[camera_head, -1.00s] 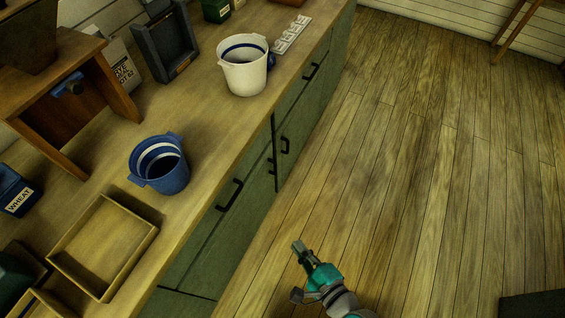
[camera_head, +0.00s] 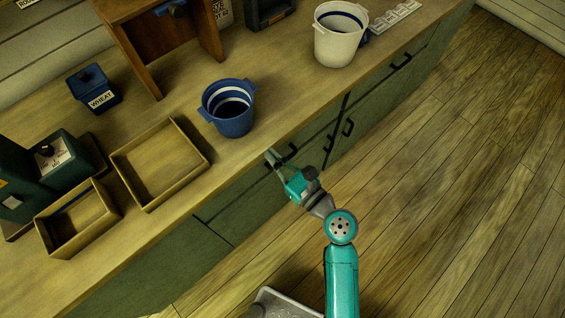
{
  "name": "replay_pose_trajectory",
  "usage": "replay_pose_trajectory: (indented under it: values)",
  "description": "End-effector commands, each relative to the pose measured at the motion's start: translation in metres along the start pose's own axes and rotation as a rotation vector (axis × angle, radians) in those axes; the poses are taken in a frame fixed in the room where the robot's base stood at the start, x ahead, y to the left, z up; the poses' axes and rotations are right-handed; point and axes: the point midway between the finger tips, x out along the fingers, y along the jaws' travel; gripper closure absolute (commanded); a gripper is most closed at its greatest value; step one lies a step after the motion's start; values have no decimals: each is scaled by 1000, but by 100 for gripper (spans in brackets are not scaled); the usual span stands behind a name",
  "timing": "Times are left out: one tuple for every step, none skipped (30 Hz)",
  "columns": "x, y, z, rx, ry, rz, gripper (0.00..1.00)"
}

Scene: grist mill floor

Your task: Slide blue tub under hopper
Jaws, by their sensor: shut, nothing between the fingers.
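The blue tub (camera_head: 231,122) stands upright on the counter, near its front edge. It has side handles and pale bands inside. The hopper's wooden stand (camera_head: 139,38) is behind it to the left, with a dark blue fitting (camera_head: 172,9) under its top; the hopper itself is out of view above. The tub is in front of the stand, not under it. My gripper (camera_head: 271,158) is shut and empty. It appears just off the counter's front edge, below and right of the tub, and apart from it.
A white tub (camera_head: 336,48) stands to the right on the counter (camera_head: 287,92). An empty wooden tray (camera_head: 196,155), a smaller wooden box (camera_head: 75,243), a dark scale (camera_head: 62,165) and a blue wheat box (camera_head: 95,88) are left. Counter between tub and stand is clear.

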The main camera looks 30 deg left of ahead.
Motion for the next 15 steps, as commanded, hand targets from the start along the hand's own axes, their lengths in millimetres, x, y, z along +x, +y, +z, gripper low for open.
replay_pose_trajectory:
  values:
    - [11,1,0,-1,0,5,100]
    - [17,0,1,-2,-1,3,100]
    - [24,1,0,-2,0,4,100]
    - [30,1,0,-1,0,4,100]
    - [35,0,0,-1,-1,3,100]
    - [42,1,0,-1,-1,3,100]
    - [48,1,0,-2,0,3,100]
    - [52,0,0,-3,0,2,100]
    - [58,1,0,-2,0,2,100]
    - [63,1,0,-1,0,2,100]
    - [67,0,0,-1,0,2,100]
    - [71,0,0,-1,0,1,100]
    - [74,0,0,-1,0,1,100]
    - [77,0,0,-1,1,0,100]
    - [80,0,-1,-2,1,0,100]
